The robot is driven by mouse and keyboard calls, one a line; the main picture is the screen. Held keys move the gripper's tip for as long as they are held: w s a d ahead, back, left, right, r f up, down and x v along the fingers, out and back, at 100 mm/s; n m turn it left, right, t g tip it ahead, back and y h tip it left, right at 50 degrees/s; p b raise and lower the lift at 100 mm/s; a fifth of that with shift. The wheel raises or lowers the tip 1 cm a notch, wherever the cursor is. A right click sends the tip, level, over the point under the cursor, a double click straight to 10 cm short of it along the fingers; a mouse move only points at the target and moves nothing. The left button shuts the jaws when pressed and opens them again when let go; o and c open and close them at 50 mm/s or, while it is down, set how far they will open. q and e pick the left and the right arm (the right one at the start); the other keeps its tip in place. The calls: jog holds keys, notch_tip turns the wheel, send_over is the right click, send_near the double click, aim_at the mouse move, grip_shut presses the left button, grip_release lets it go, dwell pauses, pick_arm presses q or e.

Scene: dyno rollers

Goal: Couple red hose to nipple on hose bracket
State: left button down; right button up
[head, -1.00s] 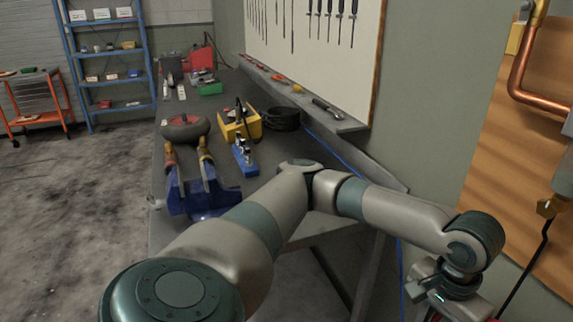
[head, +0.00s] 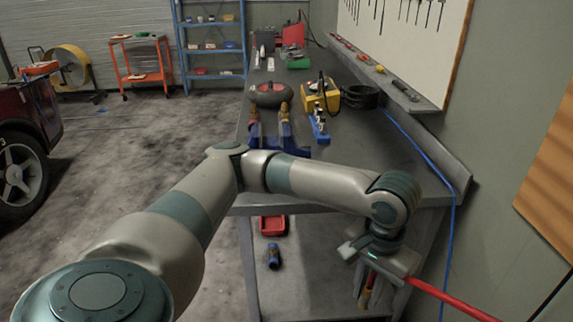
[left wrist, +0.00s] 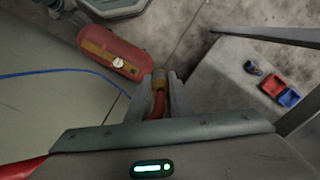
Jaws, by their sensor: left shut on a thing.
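My left gripper (head: 375,262) is low in front of the near end of the bench, to the right in the head view. It is shut on the red hose (head: 452,298), near its brass end (head: 367,292). The hose trails off to the lower right. In the left wrist view the fingers (left wrist: 158,92) grip the hose just behind the brass end (left wrist: 160,80), which points away from the camera. I cannot pick out the hose bracket or its nipple with certainty in either view. My right gripper is not in view.
The workbench (head: 300,198) holds a blue vise, a yellow box (head: 313,98) and a dark round thing (head: 271,95). A red tray (head: 273,225) and a blue item (head: 273,257) are on its lower shelf. A blue line (head: 449,215) hangs at its right.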

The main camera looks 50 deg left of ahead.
pick_arm(q)
jog(key=shift+s+a, duration=0.25)
jog(key=shift+s, duration=0.05)
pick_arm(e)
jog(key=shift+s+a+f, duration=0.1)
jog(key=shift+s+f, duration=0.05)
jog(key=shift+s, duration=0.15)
